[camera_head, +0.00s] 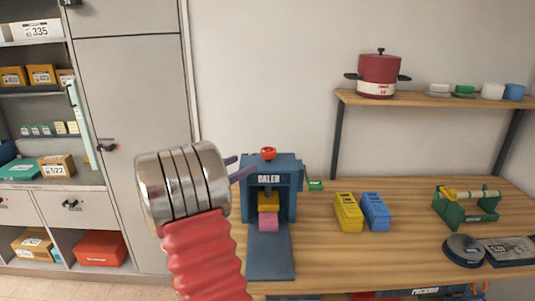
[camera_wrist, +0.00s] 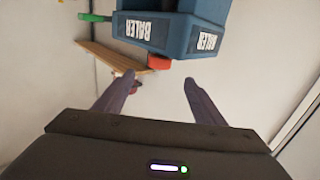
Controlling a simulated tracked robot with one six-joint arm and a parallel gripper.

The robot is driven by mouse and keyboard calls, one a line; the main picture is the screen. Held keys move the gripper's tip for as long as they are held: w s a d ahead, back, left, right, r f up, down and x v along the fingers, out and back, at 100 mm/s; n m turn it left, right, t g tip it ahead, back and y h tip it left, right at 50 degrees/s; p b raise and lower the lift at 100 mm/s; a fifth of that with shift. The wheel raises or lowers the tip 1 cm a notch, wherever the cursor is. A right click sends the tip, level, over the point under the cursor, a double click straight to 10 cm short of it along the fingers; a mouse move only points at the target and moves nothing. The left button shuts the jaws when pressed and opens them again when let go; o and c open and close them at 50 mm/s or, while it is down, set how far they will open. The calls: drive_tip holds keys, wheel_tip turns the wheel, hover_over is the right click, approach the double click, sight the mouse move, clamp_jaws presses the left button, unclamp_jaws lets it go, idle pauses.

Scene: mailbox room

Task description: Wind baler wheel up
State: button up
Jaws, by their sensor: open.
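The blue baler (camera_head: 284,195) stands on the wooden bench, with a red wheel (camera_head: 268,153) on its top and a green handle (camera_head: 315,185) at its right side. A yellow block (camera_head: 268,200) and a pink block (camera_head: 268,220) sit in its front opening. My gripper (camera_head: 240,167) is open and empty at the baler's upper left. In the wrist view the baler (camera_wrist: 185,30) appears upside down. There the red wheel (camera_wrist: 159,61) shows just beyond the gap between my open fingertips (camera_wrist: 159,82); I see no contact.
A green stand (camera_head: 465,212) and a round dark disc (camera_head: 463,250) are farther right. A shelf (camera_head: 430,100) above holds a red pot (camera_head: 379,76) and cups. Cabinets (camera_head: 130,150) fill the left.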

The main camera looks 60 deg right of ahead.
sight(267, 156)
idle(0.3)
drive_tip(key=x, duration=1.3)
drive_tip(key=shift+s+d, duration=0.15)
drive_tip(key=shift+d, duration=0.2)
drive_tip(key=shift+c, duration=0.3)
drive_tip(key=c, duration=1)
drive_tip(key=shift+s+n+t, duration=0.1)
drive_tip(key=shift+n+t, duration=0.3)
drive_tip(key=shift+t, duration=0.2)
drive_tip(key=shift+n+t+h, duration=0.4)
drive_tip(key=shift+n+t, duration=0.5)
drive_tip(key=shift+t, duration=0.5)
drive_tip(key=shift+n+t, duration=1.5)
drive_tip(key=shift+t, duration=0.9)
drive_tip(key=shift+n+t, duration=0.3)
drive_tip(key=shift+t, duration=0.1)
